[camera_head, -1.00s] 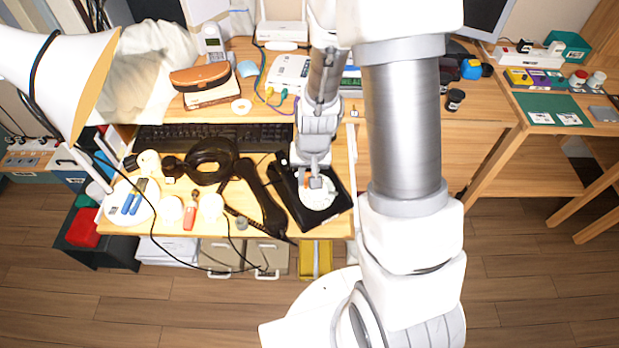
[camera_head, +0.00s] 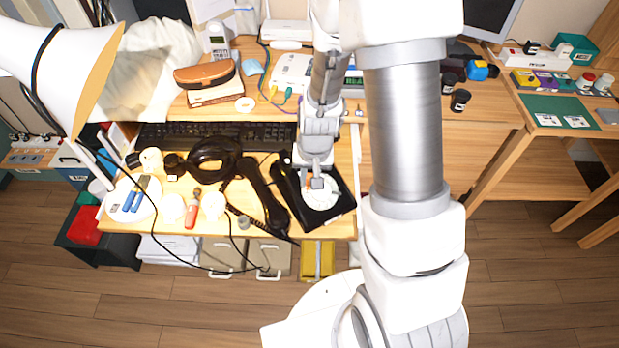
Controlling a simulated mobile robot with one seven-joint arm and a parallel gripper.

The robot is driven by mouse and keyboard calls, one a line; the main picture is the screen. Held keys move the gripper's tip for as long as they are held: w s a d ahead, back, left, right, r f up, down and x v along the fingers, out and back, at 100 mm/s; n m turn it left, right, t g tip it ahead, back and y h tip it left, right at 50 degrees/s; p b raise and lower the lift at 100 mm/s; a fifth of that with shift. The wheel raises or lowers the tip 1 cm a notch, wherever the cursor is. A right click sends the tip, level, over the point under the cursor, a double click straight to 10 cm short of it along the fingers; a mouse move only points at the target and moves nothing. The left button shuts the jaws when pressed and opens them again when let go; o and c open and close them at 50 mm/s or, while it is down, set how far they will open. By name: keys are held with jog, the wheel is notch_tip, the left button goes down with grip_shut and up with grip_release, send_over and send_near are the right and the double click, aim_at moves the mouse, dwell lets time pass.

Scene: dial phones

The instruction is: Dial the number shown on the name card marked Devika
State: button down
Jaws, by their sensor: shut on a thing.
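The black desk phone (camera_head: 342,207) lies on the pulled-out lower shelf, with a pale round dial (camera_head: 325,197) on its top. Its black handset (camera_head: 262,197) lies off to the left, with a cord. My gripper (camera_head: 316,183) points down over the upper left part of the dial. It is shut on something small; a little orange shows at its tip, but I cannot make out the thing. Whether the tip touches the dial is unclear. Two white cards, a left card (camera_head: 547,120) and a right card (camera_head: 576,122), lie on a green mat (camera_head: 546,104) at the right; their writing is too small to read.
A keyboard (camera_head: 215,135) lies behind the phone. A black ring-shaped thing (camera_head: 214,158), a red-handled tool (camera_head: 192,213) and a white lamp (camera_head: 60,65) crowd the left. A cordless phone (camera_head: 218,42) stands at the back. The desk right of my arm (camera_head: 480,133) is mostly clear.

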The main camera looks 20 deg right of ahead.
jog(key=shift+w+f+b, duration=0.2)
jog(key=shift+f+b, duration=0.25)
jog(key=shift+b, duration=0.05)
dwell(0.5)
dwell(0.3)
jog(key=shift+w+d+r, duration=0.2)
jog(key=shift+w+d, duration=0.05)
jog(key=shift+w, duration=0.3)
jog(key=shift+w+d+r, duration=0.1)
jog(key=shift+w+d, duration=0.2)
jog(key=shift+d, duration=0.05)
jog(key=shift+w+d, duration=0.1)
jog(key=shift+d, duration=0.1)
jog(key=shift+w+d+r, duration=0.1)
jog(key=shift+w+d, duration=0.15)
jog(key=shift+d, duration=0.3)
